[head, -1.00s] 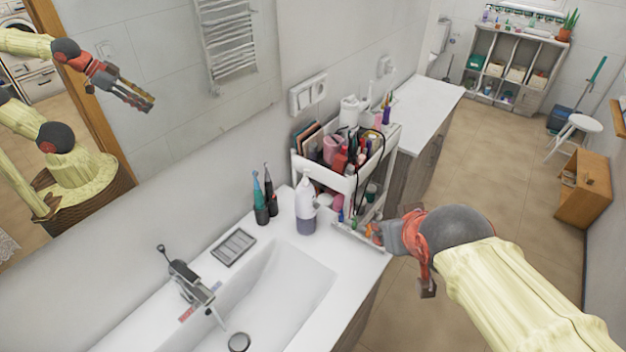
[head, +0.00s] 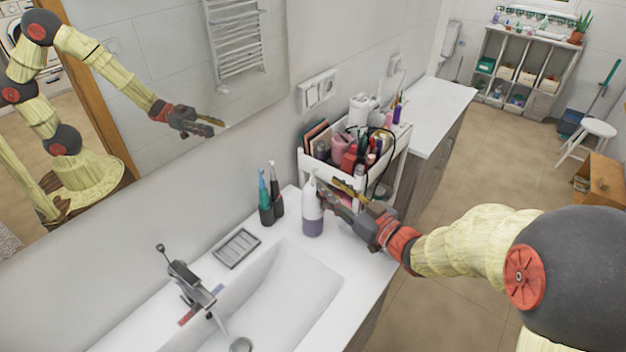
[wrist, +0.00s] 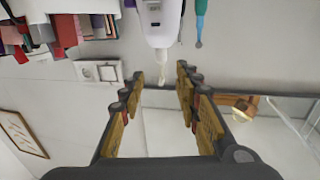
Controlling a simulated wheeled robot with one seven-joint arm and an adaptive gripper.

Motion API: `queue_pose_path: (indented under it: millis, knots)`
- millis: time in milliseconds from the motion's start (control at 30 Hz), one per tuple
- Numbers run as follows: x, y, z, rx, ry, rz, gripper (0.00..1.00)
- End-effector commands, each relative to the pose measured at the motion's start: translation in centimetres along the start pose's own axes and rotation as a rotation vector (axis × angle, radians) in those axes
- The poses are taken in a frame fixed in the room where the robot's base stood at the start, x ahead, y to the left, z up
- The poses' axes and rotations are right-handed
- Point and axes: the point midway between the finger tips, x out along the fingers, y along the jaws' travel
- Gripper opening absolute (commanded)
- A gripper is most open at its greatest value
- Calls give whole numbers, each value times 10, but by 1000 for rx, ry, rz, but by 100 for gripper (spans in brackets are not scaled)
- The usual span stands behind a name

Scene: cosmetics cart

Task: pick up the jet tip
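The jet tip (wrist: 162,71) is a thin pale nozzle on the end of a white bottle-shaped device (wrist: 160,22) in the wrist view, where it appears upside down. In the head view the device (head: 313,212), white with a purple base, stands upright on the counter near the sink; its tip is too small to make out clearly there. My gripper (head: 331,190) is beside the device's upper part, from the right. In the wrist view my gripper (wrist: 160,80) is open, and the tip shows between the two fingertips with visible gaps at both sides.
A white cart (head: 340,178) crowded with cosmetics stands right behind my fingers. Two electric toothbrushes (head: 268,205) stand left of the device. A soap tray (head: 237,248) and the sink (head: 285,300) lie in front. A mirror (head: 170,70) covers the left wall.

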Motion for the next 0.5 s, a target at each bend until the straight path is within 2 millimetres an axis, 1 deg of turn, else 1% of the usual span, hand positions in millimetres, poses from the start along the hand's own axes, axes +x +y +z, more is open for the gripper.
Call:
queue_pose_path:
  millis: [200, 367, 500]
  knots:
    - [22, -2, 0, 1, 6, -8, 33]
    - [32, -2, 1, 2, 5, -6, 33]
    - [51, -3, 3, 1, 6, -7, 33]
